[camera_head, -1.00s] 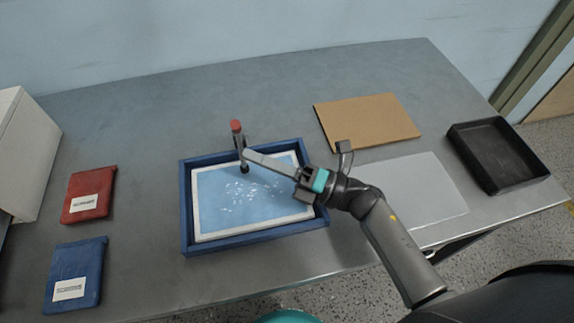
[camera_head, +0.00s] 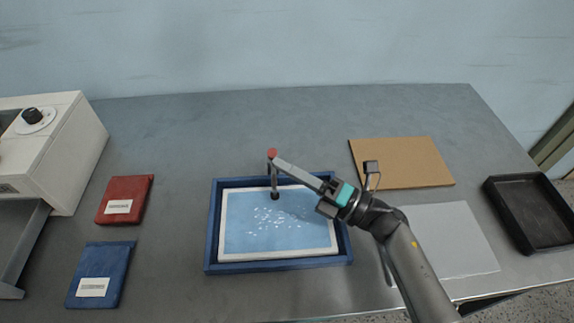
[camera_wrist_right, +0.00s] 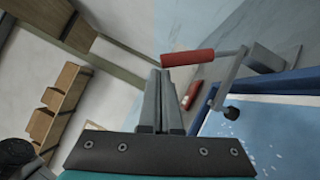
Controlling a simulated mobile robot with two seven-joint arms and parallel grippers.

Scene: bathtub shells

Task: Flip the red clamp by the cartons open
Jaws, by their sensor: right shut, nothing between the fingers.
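The red-handled clamp (camera_head: 272,155) stands at the back edge of a blue tray (camera_head: 212,240). Its red grip is at the top of a stem, and its dark tip (camera_head: 275,196) is over the light-blue framed sheet (camera_head: 250,237) in the tray. My right gripper (camera_head: 277,164) reaches in from the right, shut and empty, its fingertips close to the red grip. In the right wrist view the red grip (camera_wrist_right: 188,58) lies just beyond the fingertips (camera_wrist_right: 163,75); I cannot tell whether they touch. Brown cartons (camera_wrist_right: 58,98) show on a background shelf there. My left gripper is not in view.
A brown board (camera_head: 400,162), a pale sheet (camera_head: 450,240) and a black tray (camera_head: 532,210) lie to the right. Red (camera_head: 124,198) and blue (camera_head: 100,275) pouches lie left, near a white machine (camera_head: 60,150). The table behind the clamp is clear.

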